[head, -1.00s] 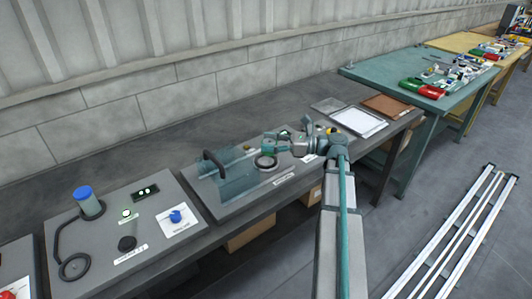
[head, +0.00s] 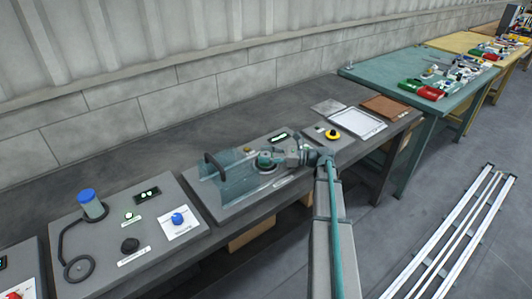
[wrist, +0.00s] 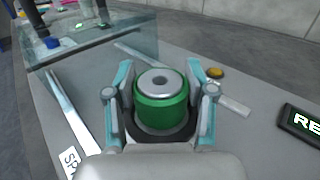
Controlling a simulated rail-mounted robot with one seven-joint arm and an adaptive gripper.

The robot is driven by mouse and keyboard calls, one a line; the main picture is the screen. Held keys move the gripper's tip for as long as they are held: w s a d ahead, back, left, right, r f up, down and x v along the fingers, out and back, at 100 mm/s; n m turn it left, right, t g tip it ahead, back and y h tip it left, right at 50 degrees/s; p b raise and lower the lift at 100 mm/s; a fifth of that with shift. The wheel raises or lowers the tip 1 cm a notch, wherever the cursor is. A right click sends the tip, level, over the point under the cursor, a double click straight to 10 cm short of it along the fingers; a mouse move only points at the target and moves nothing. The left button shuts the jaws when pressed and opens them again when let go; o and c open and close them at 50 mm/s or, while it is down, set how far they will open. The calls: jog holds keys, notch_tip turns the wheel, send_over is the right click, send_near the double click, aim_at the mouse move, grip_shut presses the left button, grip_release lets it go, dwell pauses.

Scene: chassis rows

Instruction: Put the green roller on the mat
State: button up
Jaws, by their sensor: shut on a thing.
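The green roller (wrist: 161,110) has a silver top with a dark centre hole and stands upright in the wrist view. My gripper (wrist: 161,92) is shut on it, one finger on each side. In the head view my gripper (head: 268,160) is low over the middle of a grey board, beside a clear guard. The roller (head: 264,156) is mostly hidden there. I cannot tell whether it still rests on the board. A flat brown mat-like piece (head: 386,107) lies at the bench's right end, apart from my gripper.
The clear guard (head: 229,178) with a dark handle stands left of my gripper. A lit display (wrist: 304,123) and a yellow button (wrist: 216,72) are near the roller. A white-framed tray (head: 357,121) and a grey plate (head: 327,106) lie to the right. The bench behind is bare.

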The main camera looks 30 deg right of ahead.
jog(key=shift+f, duration=0.15)
jog(key=o, duration=1.2)
jog(key=shift+o, duration=0.2)
jog(key=shift+f+b, duration=0.3)
jog(key=shift+b, duration=0.55)
jog(key=v, duration=0.5)
jog(key=b+v, duration=0.1)
jog(key=v, duration=0.4)
jog(key=shift+s+a+r, duration=0.2)
jog(key=shift+s, duration=0.1)
jog(key=shift+o, duration=0.5)
jog(key=shift+s+d, duration=0.25)
jog(key=shift+d, duration=0.05)
